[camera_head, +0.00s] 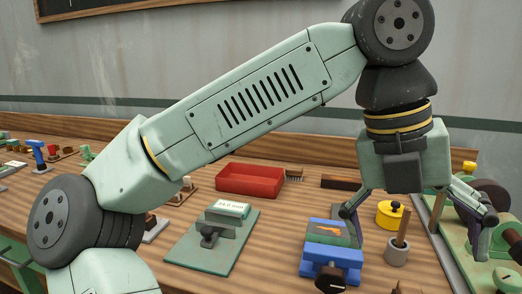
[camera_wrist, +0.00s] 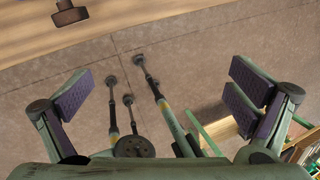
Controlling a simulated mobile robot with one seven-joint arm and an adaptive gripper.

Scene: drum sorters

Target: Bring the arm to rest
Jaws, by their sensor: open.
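My gripper (camera_head: 415,215) hangs from my raised, bent arm on the right side of the head view, over the wooden bench (camera_head: 290,205). Its two fingers are spread wide, with nothing held between them. In the wrist view my gripper (camera_wrist: 160,100) also shows open, its dark ridged pads far apart. Between the pads are the floor (camera_wrist: 200,60) and some thin rods with round ends, well beyond the fingers. A strip of bench edge shows at the top left there. The arm hides part of the bench and wall.
A blue vise (camera_head: 332,262) stands below the left finger. A yellow lidded pot (camera_head: 389,214) and a grey holder (camera_head: 397,252) with a wooden handle stand below my gripper. A green machine (camera_head: 455,262) is at right. A red tray (camera_head: 249,181) and a green plate fixture (camera_head: 190,250) lie left.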

